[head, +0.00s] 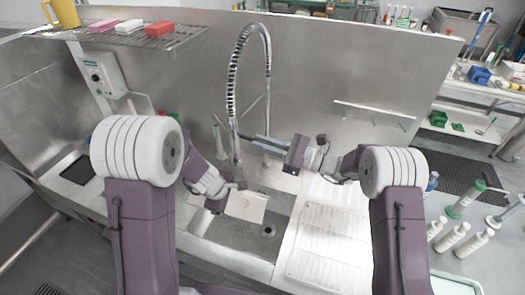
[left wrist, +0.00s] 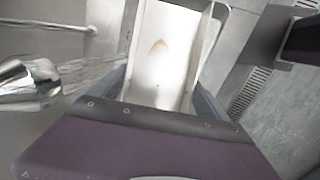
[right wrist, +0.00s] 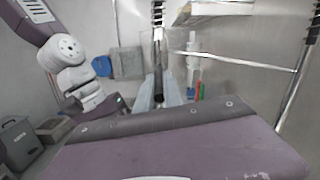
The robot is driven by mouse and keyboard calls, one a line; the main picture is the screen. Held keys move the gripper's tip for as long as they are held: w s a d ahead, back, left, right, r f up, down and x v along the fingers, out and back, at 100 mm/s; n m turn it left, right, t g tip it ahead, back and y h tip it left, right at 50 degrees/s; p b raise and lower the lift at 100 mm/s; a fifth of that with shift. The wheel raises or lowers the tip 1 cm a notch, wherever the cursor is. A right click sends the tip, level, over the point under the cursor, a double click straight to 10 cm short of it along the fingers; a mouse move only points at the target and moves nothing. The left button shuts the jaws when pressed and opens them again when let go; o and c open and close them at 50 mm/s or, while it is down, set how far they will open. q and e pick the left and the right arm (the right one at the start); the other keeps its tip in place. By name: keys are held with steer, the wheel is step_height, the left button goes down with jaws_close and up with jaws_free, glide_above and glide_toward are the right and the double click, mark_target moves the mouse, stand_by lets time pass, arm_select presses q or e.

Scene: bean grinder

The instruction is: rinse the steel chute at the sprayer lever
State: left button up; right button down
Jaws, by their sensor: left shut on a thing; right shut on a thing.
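The steel chute (head: 247,206) is a pale open trough held over the sink basin. In the left wrist view the chute (left wrist: 178,78) shows a brown stain on its inner floor. My left gripper (head: 226,198) is shut on the chute. The sprayer (head: 235,140) hangs from a coiled spring hose, up and to the left of the chute. A metal nozzle (left wrist: 28,82) shows left of the chute in the left wrist view. My right gripper (head: 256,141) is shut at the sprayer lever; its fingers (right wrist: 158,92) hide most of the lever.
The sink basin (head: 235,240) lies below, with a drain at its right. A ribbed drainboard (head: 325,245) is to the right. A wire shelf (head: 130,38) with a yellow jug (head: 64,13) and coloured blocks is at upper left. A steel backsplash (head: 330,70) stands behind.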

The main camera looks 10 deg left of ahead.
arm_select(q)
steer(key=shift+f+b, duration=0.35)
steer(key=shift+f, duration=0.55)
arm_select(e)
steer(key=shift+f, duration=0.2)
arm_select(q)
steer(key=shift+r, duration=0.1)
arm_select(e)
steer(key=shift+r+y, duration=0.1)
steer(key=shift+y, duration=0.2)
arm_select(q)
steer(key=shift+d, duration=0.1)
arm_select(e)
steer(key=c, duration=1.5)
jaws_free()
steer(key=shift+d, duration=0.1)
arm_select(q)
steer(key=shift+d, duration=0.1)
arm_select(e)
steer(key=shift+d, duration=0.1)
